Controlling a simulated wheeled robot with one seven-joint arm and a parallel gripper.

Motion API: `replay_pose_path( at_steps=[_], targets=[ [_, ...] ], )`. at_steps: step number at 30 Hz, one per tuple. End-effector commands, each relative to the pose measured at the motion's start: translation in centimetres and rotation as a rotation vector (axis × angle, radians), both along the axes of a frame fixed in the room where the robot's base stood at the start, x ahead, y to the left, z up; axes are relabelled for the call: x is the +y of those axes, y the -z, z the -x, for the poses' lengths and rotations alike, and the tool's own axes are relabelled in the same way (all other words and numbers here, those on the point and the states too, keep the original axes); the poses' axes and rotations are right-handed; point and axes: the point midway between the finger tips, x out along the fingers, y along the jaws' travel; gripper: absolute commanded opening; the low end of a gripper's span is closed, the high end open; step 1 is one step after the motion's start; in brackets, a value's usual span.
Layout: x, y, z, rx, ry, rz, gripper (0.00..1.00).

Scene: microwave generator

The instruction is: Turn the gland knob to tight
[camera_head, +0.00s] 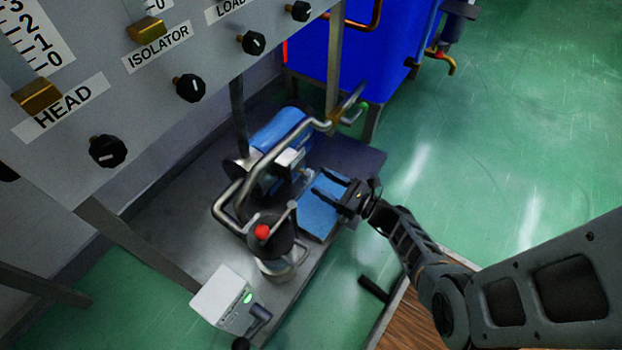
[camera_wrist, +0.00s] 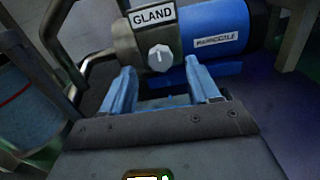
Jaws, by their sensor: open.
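The gland knob (camera_wrist: 160,57) is a small grey-white knob with a pointer ridge. It sits on the dark grey end of a blue pump or motor body, just below the white GLAND label (camera_wrist: 152,15). In the wrist view the fingers of my gripper (camera_wrist: 159,70) stand open on either side of the knob, which shows between and slightly beyond the tips. I see no contact. In the head view my gripper (camera_head: 320,181) is open and points left toward the pump (camera_head: 282,132). The knob is too small to make out clearly there.
Bent metal pipes (camera_head: 240,195) run close beside the pump. A valve with a red top (camera_head: 262,232) and a white switch box (camera_head: 222,300) stand nearer the front. A panel with black knobs (camera_head: 108,151) overhangs at left. Green floor (camera_head: 500,130) is clear at right.

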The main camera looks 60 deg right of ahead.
Motion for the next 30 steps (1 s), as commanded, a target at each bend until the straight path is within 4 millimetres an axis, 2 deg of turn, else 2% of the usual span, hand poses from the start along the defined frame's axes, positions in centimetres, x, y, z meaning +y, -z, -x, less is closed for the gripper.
replay_pose_path(
  at_steps=[3, 9, 20, 30],
  targets=[
    [0.1, 0.2, -2.0, -0.001, -0.003, 0.002, 0.61],
    [0.2, 0.2, -4.0, 0.001, -0.002, 0.002, 0.61],
    [0.2, 0.0, -4.6, 0.001, -0.001, 0.002, 0.61],
    [0.2, 0.0, -4.5, 0.002, -0.001, 0.002, 0.28]
  ],
)
